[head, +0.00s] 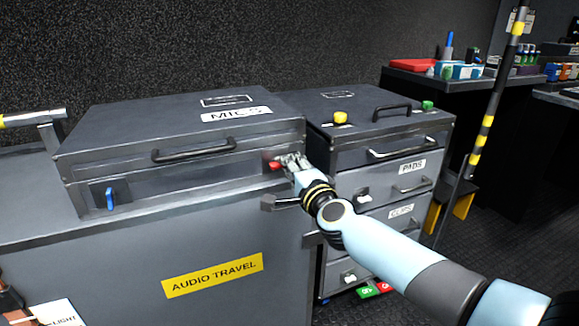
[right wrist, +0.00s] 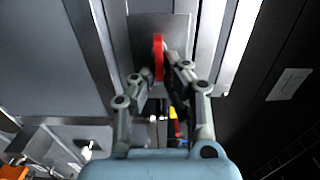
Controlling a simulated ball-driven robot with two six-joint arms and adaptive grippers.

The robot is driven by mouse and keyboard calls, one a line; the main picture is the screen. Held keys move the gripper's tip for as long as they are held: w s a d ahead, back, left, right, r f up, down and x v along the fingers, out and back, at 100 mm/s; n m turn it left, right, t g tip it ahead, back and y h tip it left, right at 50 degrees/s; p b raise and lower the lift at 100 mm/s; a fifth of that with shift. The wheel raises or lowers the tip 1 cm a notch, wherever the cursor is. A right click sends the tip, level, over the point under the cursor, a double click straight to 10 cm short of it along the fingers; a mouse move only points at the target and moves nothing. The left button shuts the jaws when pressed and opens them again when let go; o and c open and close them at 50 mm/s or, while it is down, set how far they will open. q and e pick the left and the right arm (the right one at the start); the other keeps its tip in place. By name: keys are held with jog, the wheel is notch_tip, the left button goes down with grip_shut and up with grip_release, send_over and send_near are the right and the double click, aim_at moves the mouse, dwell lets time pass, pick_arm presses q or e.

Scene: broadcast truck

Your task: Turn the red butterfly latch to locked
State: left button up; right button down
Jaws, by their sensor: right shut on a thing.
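The red butterfly latch (head: 274,166) is on the front right of the grey case labelled MICS (head: 110,133). In the right wrist view the red latch (right wrist: 158,56) stands upright in the picture on a metal plate, between my finger pads. My right gripper (head: 290,162) is at the latch and shut on it; the fingers partly hide it in the head view. It also shows in the right wrist view (right wrist: 160,80). A blue latch (head: 110,198) is on the case's front left. My left gripper is not in view.
The case rests on a grey cabinet marked AUDIO TRAVEL (head: 212,275). To its right stands a drawer unit (head: 385,155) with handles and labels PADS and CLIPS. A striped pole (head: 485,125) and a dark table with a red tray (head: 412,65) stand farther right.

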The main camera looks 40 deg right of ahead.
jog(key=shift+w+r, duration=0.1)
jog(key=shift+r, duration=0.15)
jog(key=c, duration=1.4)
grip_release()
jog(key=shift+d+f, duration=0.1)
jog(key=shift+f, duration=0.1)
jog(key=shift+c, duration=0.2)
jog(key=v, duration=1.2)
